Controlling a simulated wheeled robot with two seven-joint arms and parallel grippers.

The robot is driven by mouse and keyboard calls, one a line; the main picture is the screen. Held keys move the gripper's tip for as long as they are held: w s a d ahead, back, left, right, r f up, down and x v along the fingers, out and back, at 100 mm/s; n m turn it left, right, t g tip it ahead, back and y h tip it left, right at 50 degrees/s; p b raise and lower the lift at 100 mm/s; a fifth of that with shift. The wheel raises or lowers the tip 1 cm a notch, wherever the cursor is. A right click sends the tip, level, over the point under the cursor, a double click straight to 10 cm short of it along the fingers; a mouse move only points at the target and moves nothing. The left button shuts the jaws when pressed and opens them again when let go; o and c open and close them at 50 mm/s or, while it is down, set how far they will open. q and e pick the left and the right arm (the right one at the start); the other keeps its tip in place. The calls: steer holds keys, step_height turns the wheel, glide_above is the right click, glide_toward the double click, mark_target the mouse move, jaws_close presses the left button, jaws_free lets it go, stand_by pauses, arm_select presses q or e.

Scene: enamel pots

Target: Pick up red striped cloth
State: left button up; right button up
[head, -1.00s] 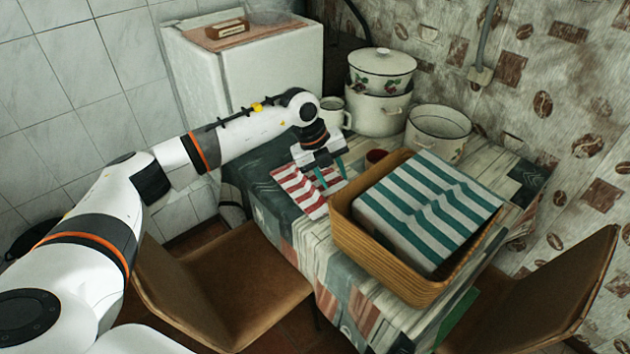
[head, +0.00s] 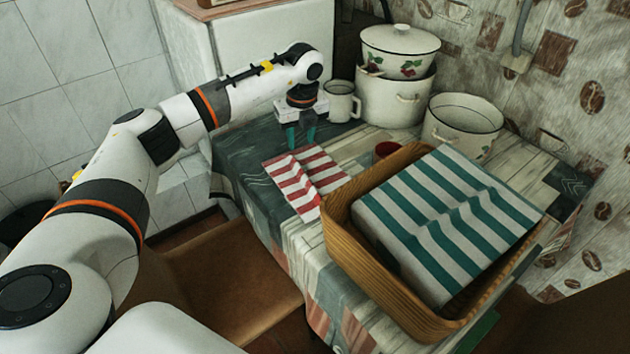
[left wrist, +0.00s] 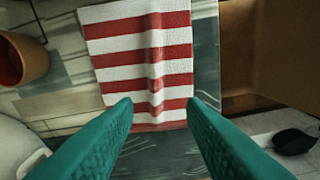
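The red striped cloth (head: 305,179) lies on the table, left of the wicker basket. It has red and white stripes and a raised fold along its middle. It also shows in the left wrist view (left wrist: 127,45), ahead of and between the fingers. My left gripper (head: 301,143) is open with teal fingers, just behind the cloth's far edge in the head view. In the left wrist view its fingertips (left wrist: 161,103) stand apart on both sides of the fold, with nothing clearly held. My right gripper is not in view.
The wicker basket (head: 338,237) holds a teal striped cloth (head: 450,222). Behind stand a white mug (head: 341,101), stacked enamel pots (head: 395,97), another pot (head: 463,125) and a small reddish-brown pot (head: 387,149). A brown chair (head: 225,285) is at the table's front.

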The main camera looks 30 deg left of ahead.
arm_select(q)
steer(key=f, duration=0.1)
glide_above(304, 173)
steer(key=f, duration=0.5)
steer(key=shift+s+a+f+p, duration=0.1)
steer(key=shift+s+f+p, duration=0.25)
steer(key=shift+s+p, duration=0.05)
steer(key=f, duration=0.5)
steer(key=shift+w+f+p, duration=0.3)
steer(key=shift+w, duration=0.1)
steer(key=shift+c, duration=0.5)
steer(key=shift+r, duration=0.1)
jaws_close()
